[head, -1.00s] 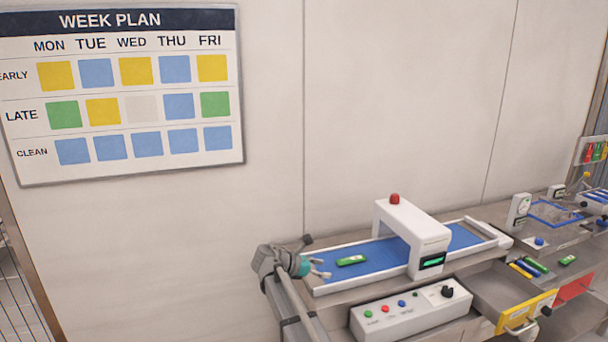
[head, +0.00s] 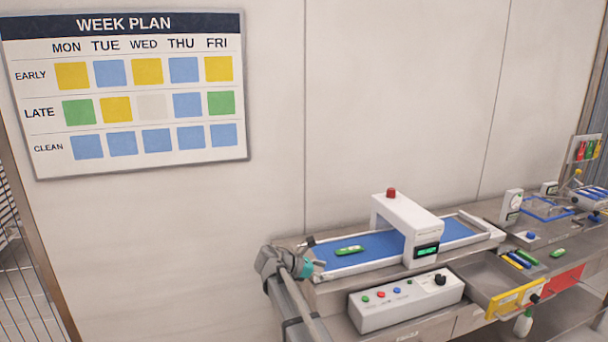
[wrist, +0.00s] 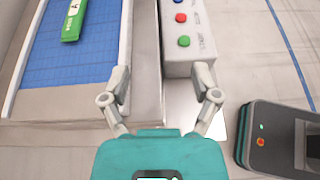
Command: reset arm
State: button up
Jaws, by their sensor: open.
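My gripper (head: 314,269) is at the left end of the conveyor in the head view, with its arm rising from the bottom edge. In the wrist view my gripper (wrist: 161,82) has its two fingers spread apart with nothing between them. They are above the conveyor's side and the edge of the bench. A green packet (head: 349,250) lies on the blue belt (head: 374,247), clear of my gripper. The packet also shows at the upper left of the wrist view (wrist: 74,20).
A white arch (head: 408,222) with a red lamp spans the belt. A control box (head: 405,299) with buttons stands in front. A dark device (wrist: 275,140) is at the lower right of the wrist view.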

jog(key=s+d+f+m+g+y, duration=0.25)
jog(key=s+d+f+m, duration=0.2)
jog(key=s, duration=0.25)
jog(key=s+d+f+m+g+y, duration=0.1)
jog(key=s+d+f+m+y, duration=0.3)
jog(key=s+d+m, duration=0.15)
jog(key=s+f+m+y, duration=0.3)
jog(key=s+m+y, duration=0.3)
jog(key=s+m, duration=0.5)
jog(key=shift+s+d, duration=0.3)
jog(key=shift+s, duration=0.6)
